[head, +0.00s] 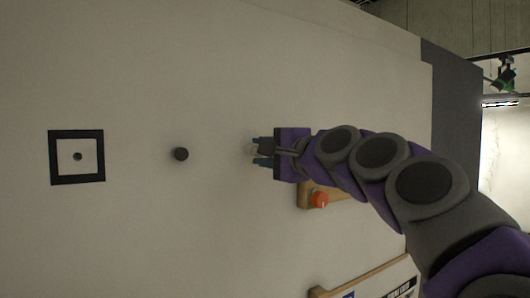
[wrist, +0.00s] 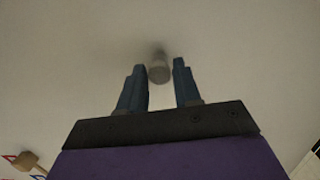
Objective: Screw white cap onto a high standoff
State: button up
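A small pale grey-white cylinder (wrist: 159,73), which looks like the white cap, is between my fingertips in the wrist view, with a dark shadow on the wall behind it. I cannot tell whether a standoff is under it. My gripper (wrist: 160,65) has its two blue fingers apart, one on each side of the cylinder. A thin gap shows at the right finger; contact at the left finger is unclear. In the head view, my gripper (head: 257,150) is close to the pale wall, with a small whitish thing at its tips, partly hidden.
On the wall (head: 200,80), a dark round knob (head: 180,154) sticks out left of my gripper. Farther left is a black square frame (head: 53,157) with a dark dot inside. An orange knob (head: 319,199) on a wooden block (head: 304,197) is below my arm.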

jog(key=o, duration=0.4)
jog(key=b+v, duration=0.3)
jog(key=v, duration=1.4)
jog(key=shift+s+d+f, duration=0.1)
jog(key=shift+d+f, duration=0.05)
jog(key=shift+d, duration=0.1)
jog(key=shift+c, duration=0.4)
